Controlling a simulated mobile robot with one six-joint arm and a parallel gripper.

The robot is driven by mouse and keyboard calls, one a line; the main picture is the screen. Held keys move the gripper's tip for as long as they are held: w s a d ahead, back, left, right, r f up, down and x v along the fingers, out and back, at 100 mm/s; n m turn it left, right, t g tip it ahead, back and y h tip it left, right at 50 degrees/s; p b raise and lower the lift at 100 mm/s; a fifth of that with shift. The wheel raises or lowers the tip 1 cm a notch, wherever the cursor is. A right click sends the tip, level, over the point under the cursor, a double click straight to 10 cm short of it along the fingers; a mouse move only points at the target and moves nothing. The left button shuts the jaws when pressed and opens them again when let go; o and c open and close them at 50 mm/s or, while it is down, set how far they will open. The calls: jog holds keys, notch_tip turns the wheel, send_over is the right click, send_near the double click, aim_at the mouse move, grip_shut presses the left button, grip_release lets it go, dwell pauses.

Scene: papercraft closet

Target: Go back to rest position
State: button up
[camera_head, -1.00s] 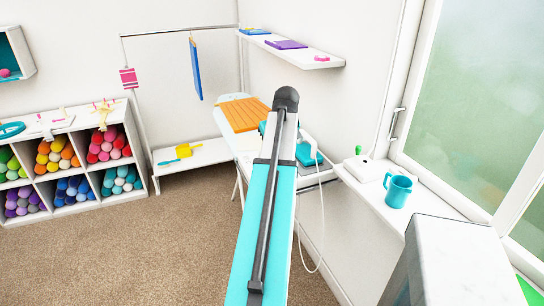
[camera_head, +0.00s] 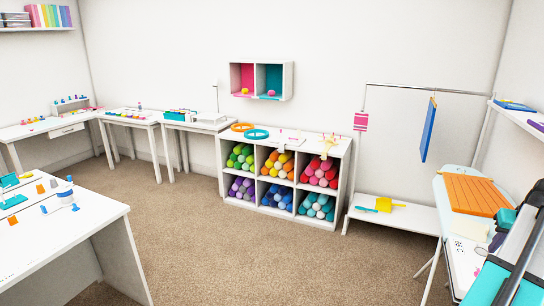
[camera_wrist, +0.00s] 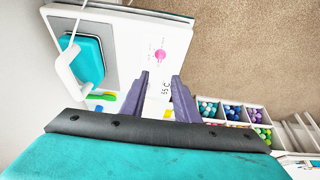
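My gripper (camera_wrist: 161,84) shows in the wrist view with its two dark purple fingers apart and nothing between them. Behind the fingers is a pale surface with a small pink mark (camera_wrist: 160,55). A teal and white iron (camera_wrist: 88,58) is at the upper left of that view, to the left of the fingers and apart from them. In the head view my arm fills the lower right corner, beside the ironing board, and my fingers cannot be made out. An orange ribbed piece (camera_head: 472,194) lies on the ironing board (camera_head: 450,233).
A cubby shelf (camera_head: 286,210) holding several coloured rolls stands at the back wall. A low white bench (camera_head: 392,219) with a yellow dustpan (camera_head: 383,205) is right of it. A white table (camera_head: 62,240) is at the left front. The carpet (camera_head: 230,260) between is clear.

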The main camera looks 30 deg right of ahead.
jog(key=w+a+f+n+y, duration=0.2)
jog(key=w+a+f, duration=0.45)
jog(key=w, duration=0.45)
jog(key=w+a+f+n+y, duration=0.1)
jog(key=w+a+f+n, duration=0.1)
jog(key=w+a+f, duration=0.7)
jog(key=w+a+f+n+g+y, duration=0.1)
jog(key=w+a+f+n, duration=0.1)
jog(key=w+a+f, duration=0.55)
jog(key=w+a+f+n+g+y, duration=0.1)
jog(key=w+a+f+g+y, duration=0.1)
jog(key=w+a+f, duration=0.55)
jog(key=s+a+f+n+g, duration=0.1)
jog(key=s+a+f, duration=0.2)
jog(key=a+f, duration=0.45)
jog(key=s+a+f+n+g, duration=0.1)
jog(key=s+a+f, duration=0.25)
jog(key=a, duration=0.75)
jog(key=s+a+f+n+g, duration=0.1)
jog(key=s+a+f, duration=0.1)
jog(key=a+f, duration=0.6)
jog(key=s+a+f+g+h, duration=0.1)
jog(key=s+a+f, duration=0.3)
jog(key=s, duration=0.5)
jog(key=s+a+f+g+h, duration=0.1)
jog(key=s+a+f, duration=0.3)
jog(key=s+a, duration=0.4)
jog(key=shift+s+a+f+g, duration=0.15)
jog(key=shift+s+f+g, duration=0.2)
jog(key=shift+s, duration=0.65)
